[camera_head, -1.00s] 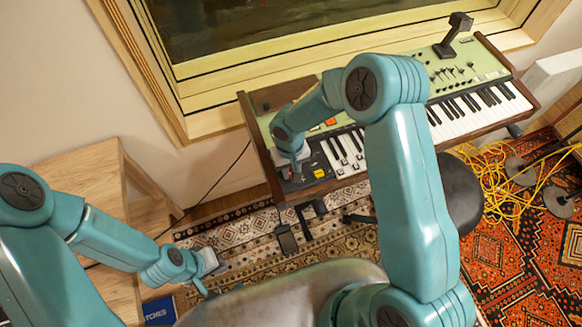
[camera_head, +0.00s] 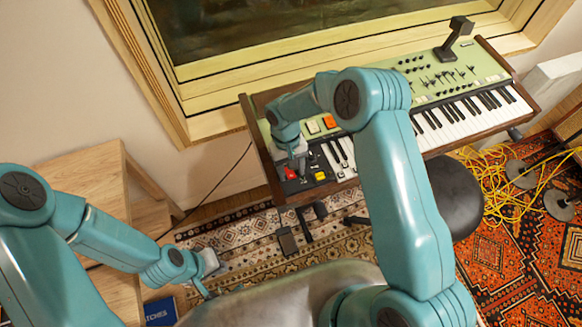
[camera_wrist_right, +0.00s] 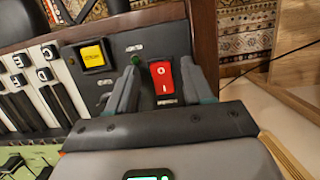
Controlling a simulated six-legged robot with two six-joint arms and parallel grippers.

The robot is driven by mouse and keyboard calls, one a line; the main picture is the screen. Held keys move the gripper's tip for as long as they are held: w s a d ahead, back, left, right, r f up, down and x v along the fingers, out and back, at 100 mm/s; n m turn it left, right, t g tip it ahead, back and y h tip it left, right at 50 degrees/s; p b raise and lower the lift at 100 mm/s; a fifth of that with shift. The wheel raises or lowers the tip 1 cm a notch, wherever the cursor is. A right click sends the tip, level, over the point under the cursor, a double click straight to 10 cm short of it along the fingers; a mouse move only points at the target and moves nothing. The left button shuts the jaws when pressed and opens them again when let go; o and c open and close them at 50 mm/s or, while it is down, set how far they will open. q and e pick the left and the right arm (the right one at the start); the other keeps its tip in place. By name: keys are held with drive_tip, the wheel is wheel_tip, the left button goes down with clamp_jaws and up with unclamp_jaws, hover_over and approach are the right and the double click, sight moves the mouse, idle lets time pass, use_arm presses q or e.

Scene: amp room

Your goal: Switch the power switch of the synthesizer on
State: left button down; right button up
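The synthesizer (camera_head: 470,110) stands under the window, green-topped with wooden ends. Its red power switch (camera_head: 291,173) is on the dark panel left of the keys. In the right wrist view the red rocker (camera_wrist_right: 162,80) shows O and I marks; which side is pressed I cannot tell. A small green lamp (camera_wrist_right: 136,60) is beside it. My right gripper (camera_head: 302,166) is at this panel. In the wrist view its fingers (camera_wrist_right: 160,88) are apart, one on each side of the switch, with nothing gripped. My left gripper (camera_head: 208,274) is low at left, away from the synthesizer; its opening is unclear.
A yellow button (camera_wrist_right: 92,55) is close to the switch on the same panel. A wooden table (camera_head: 85,205) stands at left, and a dark round stool (camera_head: 455,195) is in front of the keys. Yellow cables (camera_head: 495,185) lie on the rug at right.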

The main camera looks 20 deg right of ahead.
drive_tip(key=shift+r, duration=0.1)
drive_tip(key=shift+w+r, duration=0.2)
drive_tip(key=shift+r, duration=0.15)
drive_tip(key=b+v, duration=0.2)
drive_tip(key=v, duration=1.3)
drive_tip(key=shift+r+b, duration=0.25)
drive_tip(key=shift+b, duration=0.05)
drive_tip(key=shift+s, duration=0.1)
